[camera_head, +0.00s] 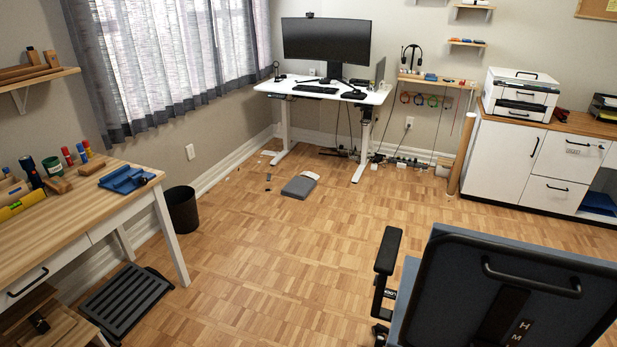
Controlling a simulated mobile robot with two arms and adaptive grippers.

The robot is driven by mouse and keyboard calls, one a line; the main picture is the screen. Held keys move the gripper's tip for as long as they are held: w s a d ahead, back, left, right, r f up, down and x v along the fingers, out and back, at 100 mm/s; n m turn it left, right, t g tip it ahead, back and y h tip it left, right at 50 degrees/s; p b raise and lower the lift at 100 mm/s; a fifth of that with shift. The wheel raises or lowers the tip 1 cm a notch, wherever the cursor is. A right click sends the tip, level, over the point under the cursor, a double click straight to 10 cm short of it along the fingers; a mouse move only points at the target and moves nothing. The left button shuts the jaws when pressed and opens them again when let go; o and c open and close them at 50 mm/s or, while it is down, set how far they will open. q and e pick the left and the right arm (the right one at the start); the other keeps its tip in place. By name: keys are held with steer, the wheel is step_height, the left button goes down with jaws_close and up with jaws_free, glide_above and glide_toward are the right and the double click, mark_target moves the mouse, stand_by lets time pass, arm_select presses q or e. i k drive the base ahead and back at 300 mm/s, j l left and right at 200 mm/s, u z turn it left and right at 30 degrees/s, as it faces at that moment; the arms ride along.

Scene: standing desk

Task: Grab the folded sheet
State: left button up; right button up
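No thing in the head view is clearly a folded sheet. A small white thing (310,175) lies on the far end of a flat grey pad (298,188) on the wooden floor, in front of the standing desk (330,92). It is too small to tell whether it is folded paper. Several small bits lie on the floor to the left of the pad. Neither of my grippers is in view.
A blue office chair (510,290) fills the lower right. A wooden workbench (75,212) stands at left, with a black bin (181,210) beside it and a black footrest (124,302) on the floor. A printer (520,94) stands on a white cabinet. The middle floor is clear.

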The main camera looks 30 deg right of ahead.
mark_target(308, 174)
steer(key=i, duration=0.75)
steer(key=i+l+z, duration=0.1)
steer(key=i+z, duration=0.2)
steer(key=i, duration=0.25)
steer(key=i+z, duration=0.25)
steer(key=i, duration=0.3)
steer(key=i+j+z, duration=0.15)
steer(key=i+z, duration=0.15)
steer(key=i, duration=0.3)
steer(key=i+j+z, duration=0.3)
steer(key=i, duration=0.2)
steer(key=i+j+z, duration=0.1)
steer(key=i+z, duration=0.35)
steer(key=i, duration=1.25)
